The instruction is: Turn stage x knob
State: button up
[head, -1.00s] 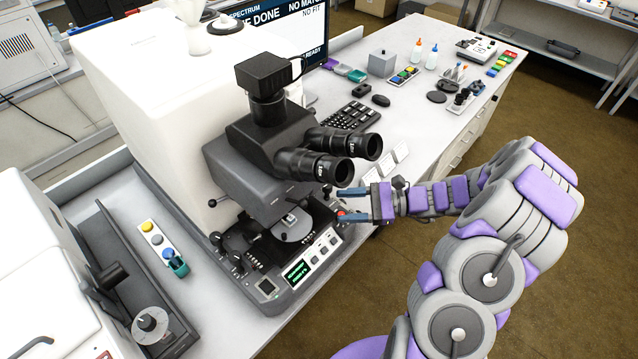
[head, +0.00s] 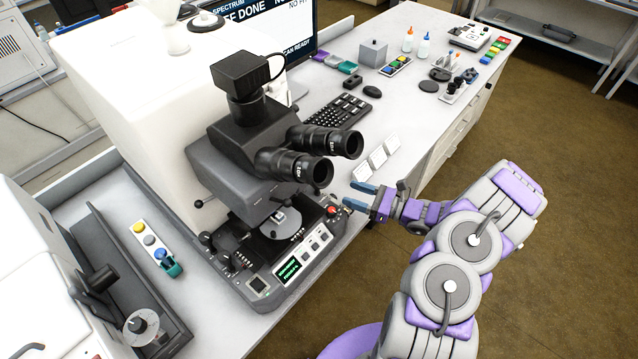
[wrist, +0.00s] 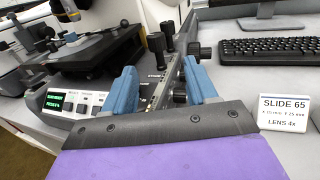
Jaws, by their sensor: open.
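The microscope (head: 245,165) stands on the bench with its stage (head: 281,222) under the eyepieces. My gripper (head: 348,193) is open and empty at the right side of its base, close to a red knob or button (head: 332,210). In the wrist view, the open blue fingers (wrist: 160,68) point at the microscope's side. A tall black knob (wrist: 157,48) shows between and beyond them, with another black knob (wrist: 167,33) behind it. A further dark knob (wrist: 194,48) lies near the right finger. I cannot tell which one is the stage x knob. No contact is clear.
A keyboard (head: 336,115) and white label cards (head: 378,157) lie right of the microscope; the "SLIDE 65" card (wrist: 284,116) is near the right finger. The lit control panel (wrist: 68,104) is to the left. Open floor (head: 560,190) lies right of the bench.

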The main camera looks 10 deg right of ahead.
jog(key=x, duration=0.3)
jog(key=b+x, duration=0.1)
jog(key=x, duration=0.3)
jog(key=b+x, duration=0.1)
jog(key=x, duration=0.3)
jog(key=shift+s+a, duration=0.25)
jog(key=shift+s, duration=0.2)
jog(key=shift+w+a, duration=0.25)
jog(key=shift+w+d, duration=0.2)
jog(key=shift+w, duration=0.1)
jog(key=shift+a, duration=0.5)
jog(key=c, duration=0.4)
jog(key=shift+d, duration=0.2)
jog(key=c, duration=0.5)
